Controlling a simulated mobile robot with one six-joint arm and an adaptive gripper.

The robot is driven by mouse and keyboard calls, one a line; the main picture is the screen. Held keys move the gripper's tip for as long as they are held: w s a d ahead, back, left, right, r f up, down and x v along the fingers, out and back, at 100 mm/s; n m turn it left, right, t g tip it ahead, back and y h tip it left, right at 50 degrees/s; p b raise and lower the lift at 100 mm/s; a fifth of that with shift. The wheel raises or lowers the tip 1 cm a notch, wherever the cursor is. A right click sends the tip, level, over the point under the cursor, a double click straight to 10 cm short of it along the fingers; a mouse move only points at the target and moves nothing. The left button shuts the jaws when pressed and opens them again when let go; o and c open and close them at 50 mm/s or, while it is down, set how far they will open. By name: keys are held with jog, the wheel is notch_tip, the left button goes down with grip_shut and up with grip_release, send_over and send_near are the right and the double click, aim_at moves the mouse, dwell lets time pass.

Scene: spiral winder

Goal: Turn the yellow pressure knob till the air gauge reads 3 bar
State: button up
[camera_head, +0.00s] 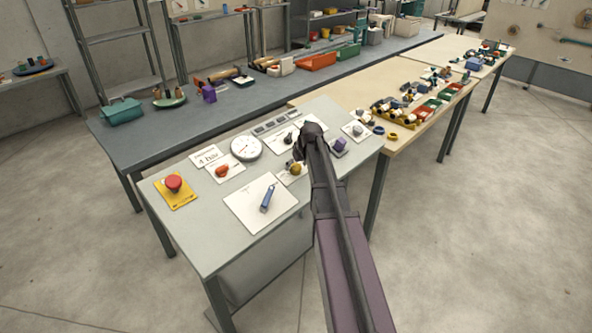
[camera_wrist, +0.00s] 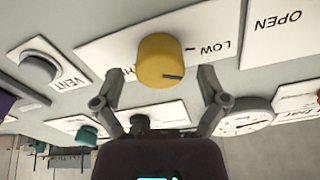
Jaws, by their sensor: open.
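The yellow pressure knob (camera_wrist: 160,60) sits on a white plate marked LOW, with a dark pointer line at its lower right in the wrist view. In the head view the knob (camera_head: 296,168) shows just left of my arm. My gripper (camera_wrist: 160,80) is open, with one finger on each side of the knob; I cannot tell whether they touch it. In the head view my gripper (camera_head: 303,152) is seen from behind. The round white air gauge (camera_head: 246,148) stands left of it; its reading is too small to tell. Part of the gauge (camera_wrist: 243,117) shows in the wrist view.
The grey panel table also holds a red button on a yellow base (camera_head: 174,184), a red knob (camera_head: 222,171), a blue lever (camera_head: 268,198) and a purple knob (camera_head: 340,144). A VENT button (camera_wrist: 40,66) is left of the knob in the wrist view.

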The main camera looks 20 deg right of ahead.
jog(key=shift+f, duration=0.1)
dwell(0.3)
jog(key=c, duration=1.1)
jog(key=shift+c, duration=0.2)
jog(key=shift+m, duration=0.3)
jog(key=m, duration=0.5)
jog(key=shift+d, duration=0.1)
jog(key=m, duration=0.6)
jog(key=shift+d+h, duration=0.1)
jog(key=shift+h, duration=0.3)
